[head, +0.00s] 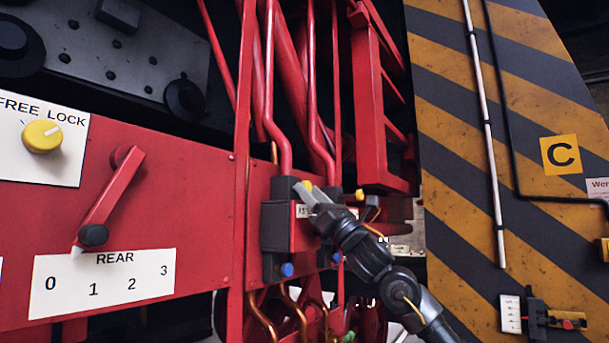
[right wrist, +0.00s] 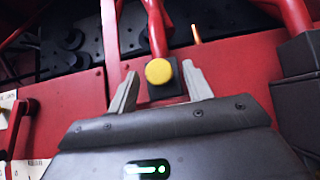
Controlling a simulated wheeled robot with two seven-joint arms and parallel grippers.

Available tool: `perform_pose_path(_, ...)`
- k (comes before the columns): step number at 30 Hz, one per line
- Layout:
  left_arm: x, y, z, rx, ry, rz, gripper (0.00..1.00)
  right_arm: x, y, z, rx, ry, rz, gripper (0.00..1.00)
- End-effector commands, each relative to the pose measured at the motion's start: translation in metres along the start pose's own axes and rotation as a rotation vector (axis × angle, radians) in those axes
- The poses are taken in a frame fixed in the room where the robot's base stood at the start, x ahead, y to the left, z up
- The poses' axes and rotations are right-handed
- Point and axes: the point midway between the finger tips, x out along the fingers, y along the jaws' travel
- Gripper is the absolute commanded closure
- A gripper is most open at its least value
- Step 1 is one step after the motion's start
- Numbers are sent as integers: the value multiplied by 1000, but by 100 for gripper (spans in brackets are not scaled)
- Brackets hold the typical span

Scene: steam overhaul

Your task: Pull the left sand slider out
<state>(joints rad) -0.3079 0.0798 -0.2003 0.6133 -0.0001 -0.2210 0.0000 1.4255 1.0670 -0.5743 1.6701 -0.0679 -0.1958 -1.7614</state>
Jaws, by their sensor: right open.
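In the head view the left sand slider is a dark upright block (head: 274,240) on the red frame, with a yellow knob (head: 306,185) at its top and a blue knob (head: 287,269) at its bottom. A second yellow knob (head: 360,195) sits to its right. My right gripper (head: 311,193) reaches in from the lower right, its fingers at the left yellow knob and partly covering it. In the right wrist view a yellow knob (right wrist: 159,71) shows between the spread fingers of the gripper (right wrist: 160,88), with gaps on both sides. My left gripper is not in view.
Red and copper pipes rise behind the sliders. A red lever (head: 110,200) above a REAR scale plate (head: 103,284) and a yellow FREE LOCK knob (head: 42,136) are on the left. A striped panel (head: 470,180) stands to the right.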

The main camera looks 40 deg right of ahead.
Motion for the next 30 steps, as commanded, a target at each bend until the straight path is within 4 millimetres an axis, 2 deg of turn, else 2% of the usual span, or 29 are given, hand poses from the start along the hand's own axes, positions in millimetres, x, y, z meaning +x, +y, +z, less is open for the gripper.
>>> perform_pose_path(1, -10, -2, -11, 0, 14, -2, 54, 11, 0, 3, 1, 0, 0, 50)
perform_pose_path(5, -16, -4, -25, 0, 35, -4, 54, 23, 0, 2, 2, -1, 1, 50)
perform_pose_path(17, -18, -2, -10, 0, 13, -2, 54, 28, 0, -1, 1, -1, 1, 50)
perform_pose_path(28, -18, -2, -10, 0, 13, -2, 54, 28, 0, -1, 1, 0, 1, 98)
perform_pose_path(30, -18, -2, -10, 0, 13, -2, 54, 28, 0, -1, 1, 0, 1, 100)
